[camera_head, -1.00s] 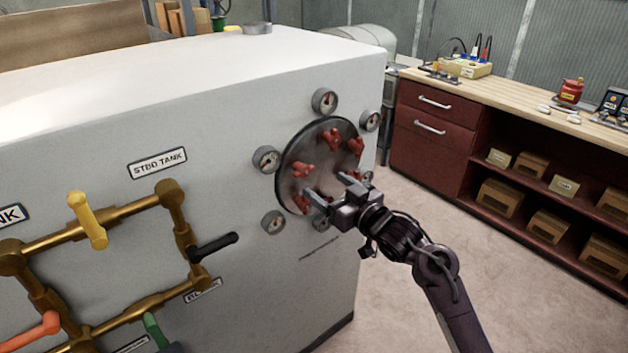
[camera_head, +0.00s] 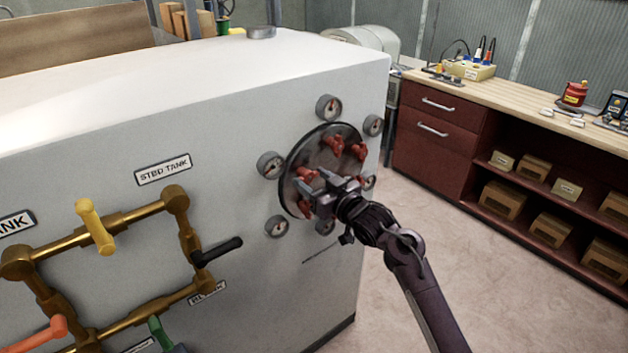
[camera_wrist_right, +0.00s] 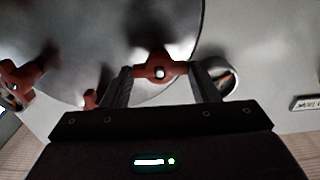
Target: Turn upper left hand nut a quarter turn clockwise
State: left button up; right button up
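The round dark plate (camera_head: 318,150) on the white tank's side face carries several red wing nuts. A left-side nut (camera_head: 306,174), the upper of the left ones, shows just by my right gripper (camera_head: 314,183). Two more nuts, one at the top (camera_head: 334,142) and one at upper right (camera_head: 359,151), stand clear. In the wrist view, a red nut (camera_wrist_right: 157,69) sits between the tips of my right gripper (camera_wrist_right: 160,78). Its fingers are apart, with narrow gaps seeming to show beside the nut. My gripper covers the plate's lower part. My left gripper is not in view.
Round gauges ring the plate, one just left of it (camera_head: 271,165). Brass pipework (camera_head: 128,213) with coloured handles is on the left of the tank face. A workbench (camera_head: 480,95) with shelves stands at right; open floor (camera_head: 450,265) lies between.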

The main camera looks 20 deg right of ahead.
jog(key=c, duration=0.4)
jog(key=shift+o, duration=0.2)
jog(key=shift+r+m+p, duration=0.1)
jog(key=shift+m+p, duration=0.3)
jog(key=shift+p, duration=0.1)
jog(key=shift+r+m+p, duration=0.1)
jog(key=shift+m+p, duration=0.9)
jog(key=m+p, duration=0.3)
jog(key=m, duration=0.1)
jog(key=shift+d+p, duration=0.1)
jog(key=shift+p, duration=0.2)
jog(key=m+p, duration=0.3)
jog(key=m, duration=0.2)
jog(key=m+p, duration=0.2)
jog(key=shift+m, duration=0.3)
jog(key=shift+d+f+m+p, duration=0.1)
jog(key=shift+f+m+p, duration=0.15)
jog(key=shift+m+p, duration=0.65)
jog(key=shift+m, duration=0.5)
